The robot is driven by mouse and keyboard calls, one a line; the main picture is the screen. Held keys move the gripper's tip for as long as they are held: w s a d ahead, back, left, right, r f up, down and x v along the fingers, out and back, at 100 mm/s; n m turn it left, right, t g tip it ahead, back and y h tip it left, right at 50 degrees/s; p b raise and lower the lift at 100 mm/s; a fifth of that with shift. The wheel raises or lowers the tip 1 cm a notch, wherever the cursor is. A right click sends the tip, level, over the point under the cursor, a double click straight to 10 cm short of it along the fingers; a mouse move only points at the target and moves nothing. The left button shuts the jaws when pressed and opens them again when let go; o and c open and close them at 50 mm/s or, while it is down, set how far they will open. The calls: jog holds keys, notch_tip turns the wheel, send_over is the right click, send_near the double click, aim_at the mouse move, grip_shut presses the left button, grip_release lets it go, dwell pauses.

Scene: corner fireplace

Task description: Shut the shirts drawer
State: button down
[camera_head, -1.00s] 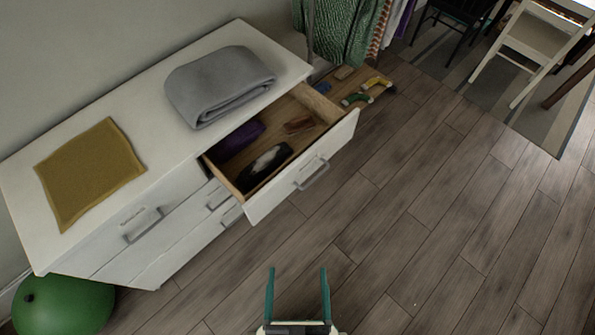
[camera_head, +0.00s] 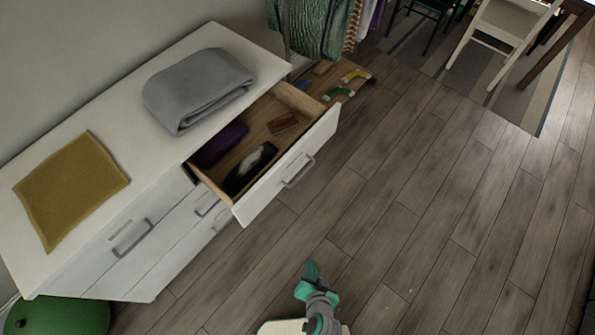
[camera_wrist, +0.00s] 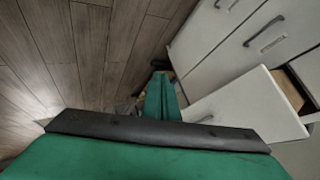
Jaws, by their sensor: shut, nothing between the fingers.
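The open drawer (camera_head: 286,170) is the top right one of a white dresser, pulled well out, with a grey bar handle on its white front. Inside lie a purple item (camera_head: 220,146), a black and white item (camera_head: 250,168) and a small brown item (camera_head: 283,124). No label can be read. My gripper (camera_head: 312,268) is shut and empty, over the floor in front of the drawer and apart from it. In the wrist view my green fingers (camera_wrist: 161,98) are together, with the open drawer's front (camera_wrist: 248,108) to their right.
On the dresser top (camera_head: 130,120) lie a folded grey cloth (camera_head: 200,88) and a mustard cloth (camera_head: 70,188). A green round thing (camera_head: 58,315) sits at the lower left. Clothes (camera_head: 310,28) hang behind the dresser.

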jog(key=w+f+m+y, duration=0.2)
jog(key=w+f, duration=0.2)
jog(key=t+y, duration=0.4)
jog(key=y, duration=0.6)
send_near(290, 166)
jog(key=x, duration=0.6)
jog(key=shift+w+a, duration=0.1)
jog(key=shift+w, duration=0.05)
jog(key=shift+w, duration=0.1)
